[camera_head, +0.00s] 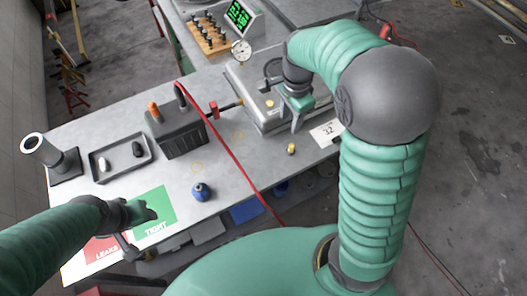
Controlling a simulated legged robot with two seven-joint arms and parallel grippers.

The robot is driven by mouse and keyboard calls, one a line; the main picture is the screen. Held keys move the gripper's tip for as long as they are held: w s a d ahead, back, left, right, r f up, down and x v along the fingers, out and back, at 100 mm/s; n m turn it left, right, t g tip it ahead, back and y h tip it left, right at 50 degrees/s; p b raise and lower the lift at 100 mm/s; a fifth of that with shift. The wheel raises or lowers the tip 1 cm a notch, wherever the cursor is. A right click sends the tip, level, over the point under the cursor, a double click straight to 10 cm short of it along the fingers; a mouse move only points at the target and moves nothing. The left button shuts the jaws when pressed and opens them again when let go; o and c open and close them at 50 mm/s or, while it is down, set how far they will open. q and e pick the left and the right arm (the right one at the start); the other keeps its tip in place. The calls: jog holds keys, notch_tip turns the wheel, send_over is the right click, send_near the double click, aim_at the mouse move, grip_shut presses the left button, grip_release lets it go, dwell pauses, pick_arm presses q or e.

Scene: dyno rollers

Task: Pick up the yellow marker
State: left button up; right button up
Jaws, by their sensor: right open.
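A small yellow peg-like piece (291,149), the likeliest yellow marker, stands on the grey table left of the white card marked 32 (326,132). My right gripper (297,118) is open. It hangs over the right edge of the silver box (250,88), above and behind the yellow piece and apart from it. Nothing shows between its fingers. My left gripper (141,228) is low over the red and green mat (156,208) at the table's front left; its finger gap is not clear.
A red hose (228,151) runs from the dark orange-capped box (178,129) across the table. A blue bulb (201,191) stands near the front edge. A dark tray (121,158) holds a white and a black piece. A dial gauge (241,50) is behind the silver box.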

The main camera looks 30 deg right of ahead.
send_over(291, 146)
jog(key=d, duration=0.1)
notch_tip(291, 146, down, 9)
jog(key=f, duration=0.1)
jog(key=a+f, duration=0.2)
jog(key=f, duration=0.4)
jog(key=shift+d, duration=0.3)
jog(key=shift+w+d+f, duration=0.15)
jog(key=shift+d+f, duration=0.45)
jog(key=shift+d, duration=0.3)
jog(key=shift+c, duration=0.5)
jog(key=shift+a+r, duration=0.1)
jog(key=shift+a, duration=0.25)
jog(key=c, duration=0.5)
jog(key=shift+a+r, duration=0.1)
jog(key=shift+a, duration=0.35)
grip_shut()
pick_arm(q)
jog(key=shift+d+r, duration=0.15)
jog(key=shift+d, duration=0.6)
pick_arm(e)
jog(key=shift+d, duration=0.1)
